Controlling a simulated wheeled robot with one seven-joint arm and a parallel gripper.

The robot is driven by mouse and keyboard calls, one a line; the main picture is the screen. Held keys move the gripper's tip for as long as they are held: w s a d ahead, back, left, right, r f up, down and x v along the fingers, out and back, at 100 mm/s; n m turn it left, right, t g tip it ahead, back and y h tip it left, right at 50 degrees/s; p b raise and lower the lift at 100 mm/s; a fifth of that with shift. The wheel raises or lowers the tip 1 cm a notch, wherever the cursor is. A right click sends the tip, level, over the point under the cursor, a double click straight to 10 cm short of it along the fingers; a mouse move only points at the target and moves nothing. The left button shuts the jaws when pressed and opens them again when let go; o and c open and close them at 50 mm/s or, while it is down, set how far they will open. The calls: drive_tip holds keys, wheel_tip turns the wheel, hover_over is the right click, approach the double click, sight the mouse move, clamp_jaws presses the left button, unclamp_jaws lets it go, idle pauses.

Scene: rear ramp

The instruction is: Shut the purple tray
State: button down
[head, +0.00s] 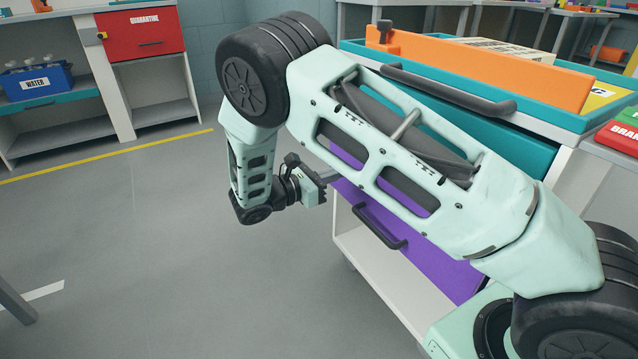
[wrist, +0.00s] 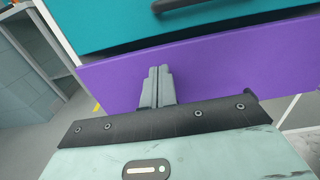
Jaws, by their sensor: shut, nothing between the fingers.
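The purple tray (head: 432,262) is a drawer in the cart on the right, below a teal drawer. Its purple front carries a dark bar handle (head: 378,227). My arm covers part of the tray in the head view, and how far it stands out is hard to tell. My gripper (head: 328,176) is at the tray's far left part, above the handle. In the wrist view, the fingers of my gripper (wrist: 160,72) are together and empty, pointing at the purple front (wrist: 225,65). I cannot tell whether they touch it.
The teal drawer (wrist: 225,22) with a dark handle (head: 450,90) sits just above. An orange block (head: 490,65) lies on the cart top. A white lower shelf (head: 372,275) is below the tray.

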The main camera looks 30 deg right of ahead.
drive_tip(key=d+b, duration=0.1)
drive_tip(key=d, duration=0.5)
drive_tip(key=shift+d+b, duration=0.15)
drive_tip(key=shift+b, duration=0.25)
drive_tip(key=shift+w, duration=0.1)
drive_tip(key=d+p, duration=0.2)
drive_tip(key=d, duration=0.2)
drive_tip(key=shift+r, duration=0.2)
drive_tip(key=shift+d+f, duration=0.1)
drive_tip(key=shift+d, duration=0.05)
